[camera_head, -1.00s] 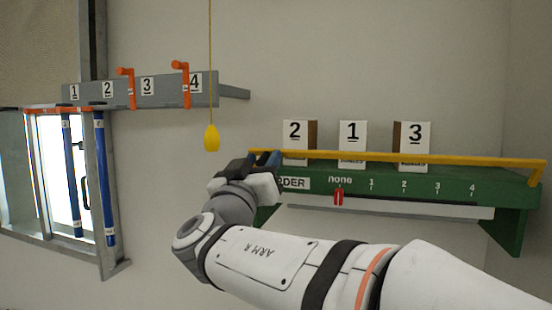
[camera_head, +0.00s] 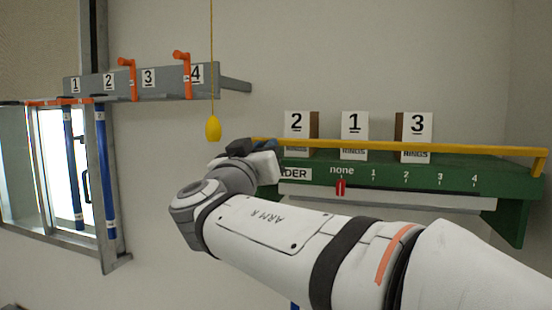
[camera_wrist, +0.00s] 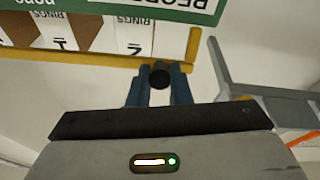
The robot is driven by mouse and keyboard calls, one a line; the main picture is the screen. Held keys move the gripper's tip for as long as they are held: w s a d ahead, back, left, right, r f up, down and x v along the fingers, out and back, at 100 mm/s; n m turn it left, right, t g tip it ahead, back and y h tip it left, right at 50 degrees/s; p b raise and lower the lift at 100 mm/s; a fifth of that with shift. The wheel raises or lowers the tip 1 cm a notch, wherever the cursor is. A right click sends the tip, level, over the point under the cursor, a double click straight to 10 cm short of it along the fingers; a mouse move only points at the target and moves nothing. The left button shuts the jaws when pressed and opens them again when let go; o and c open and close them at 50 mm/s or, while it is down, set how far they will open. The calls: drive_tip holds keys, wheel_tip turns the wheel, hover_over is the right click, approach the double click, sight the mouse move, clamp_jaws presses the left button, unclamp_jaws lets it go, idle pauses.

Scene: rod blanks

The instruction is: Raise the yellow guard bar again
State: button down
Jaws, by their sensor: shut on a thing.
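The yellow guard bar (camera_head: 460,149) runs across the front of the green shelf, passing in front of the lower part of the white boxes. Its right end bends down to the shelf's right side. My gripper (camera_head: 252,147) is at the bar's left end, its fingertips mostly hidden behind my wrist. In the wrist view, the bar (camera_wrist: 80,59) crosses just beyond the blue fingers of my gripper (camera_wrist: 160,77). The fingers are shut with a dark round knob between them, right against the bar.
The green shelf (camera_head: 450,172) carries boxes numbered 2 (camera_head: 296,124), 1 (camera_head: 353,124) and 3 (camera_head: 416,124). A red slider (camera_head: 341,188) points at "none". A yellow pull cord (camera_head: 213,128) hangs left of my gripper. A grey rack (camera_head: 165,78) with orange levers is further left.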

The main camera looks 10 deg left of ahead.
drive_tip(key=g, duration=0.1)
drive_tip(key=r+g, duration=0.1)
drive_tip(key=shift+w+r+g, duration=0.15)
drive_tip(key=shift+w+g, duration=0.25)
drive_tip(key=shift+w+g+p, duration=0.15)
drive_tip(key=shift+g+p, duration=0.25)
drive_tip(key=c, duration=1.3)
unclamp_jaws()
drive_tip(key=shift+s+a+r+b, duration=0.15)
drive_tip(key=shift+s+b, duration=0.7)
drive_tip(key=shift+s, duration=1.1)
drive_tip(key=shift+s+a+r+b, duration=0.1)
drive_tip(key=shift+s+b, duration=0.75)
drive_tip(key=shift+s, duration=1.1)
drive_tip(key=shift+f, duration=0.1)
drive_tip(key=shift+c, duration=0.2)
